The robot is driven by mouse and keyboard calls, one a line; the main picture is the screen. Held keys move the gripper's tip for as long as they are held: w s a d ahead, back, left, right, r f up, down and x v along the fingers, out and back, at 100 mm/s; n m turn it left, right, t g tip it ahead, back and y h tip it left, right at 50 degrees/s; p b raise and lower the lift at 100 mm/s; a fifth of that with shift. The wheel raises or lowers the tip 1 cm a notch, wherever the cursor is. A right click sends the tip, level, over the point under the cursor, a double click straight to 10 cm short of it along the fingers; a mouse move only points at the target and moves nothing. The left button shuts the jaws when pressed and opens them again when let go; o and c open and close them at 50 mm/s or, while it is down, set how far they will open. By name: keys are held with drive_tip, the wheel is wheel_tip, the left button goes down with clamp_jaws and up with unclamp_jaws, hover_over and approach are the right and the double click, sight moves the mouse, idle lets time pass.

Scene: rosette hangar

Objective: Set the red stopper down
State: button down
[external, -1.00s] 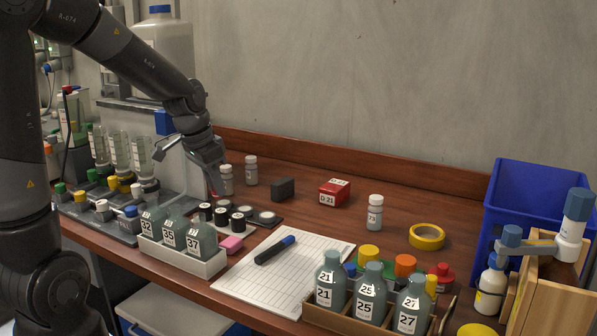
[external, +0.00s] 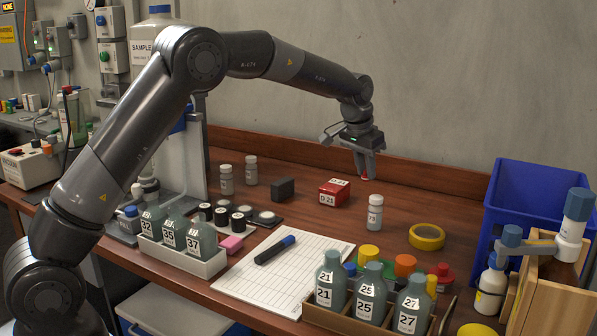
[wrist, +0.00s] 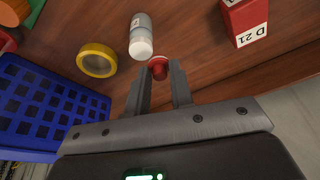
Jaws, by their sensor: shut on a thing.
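My gripper (external: 366,172) is above the back of the wooden bench, its fingers pointing down. It is shut on the red stopper (wrist: 158,68), which sits between the fingertips in the wrist view. Only a small red part of the stopper (external: 365,175) shows in the external view. The stopper is held in the air above the bench top, near a white-capped vial (external: 375,213) and a red box labelled D 21 (external: 334,192). In the wrist view the vial (wrist: 140,36) lies just beyond the stopper.
A yellow tape roll (external: 427,237) and a blue crate (external: 515,225) stand to the right. A dark block (external: 283,189) is left of the box. Bottles in a front tray (external: 340,316) and a paper sheet (external: 290,280) fill the front. Bare wood lies around the vial.

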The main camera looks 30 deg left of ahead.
drive_tip(key=w+d+f, duration=0.2)
drive_tip(key=d, duration=0.4)
drive_tip(key=w+a+f, duration=0.4)
drive_tip(key=w+a, duration=0.1)
drive_tip(key=w+a+f, duration=0.2)
drive_tip(key=w+a, duration=0.1)
drive_tip(key=shift+f, duration=2.2)
drive_tip(key=shift+f, duration=0.2)
drive_tip(key=c, duration=1.3)
unclamp_jaws()
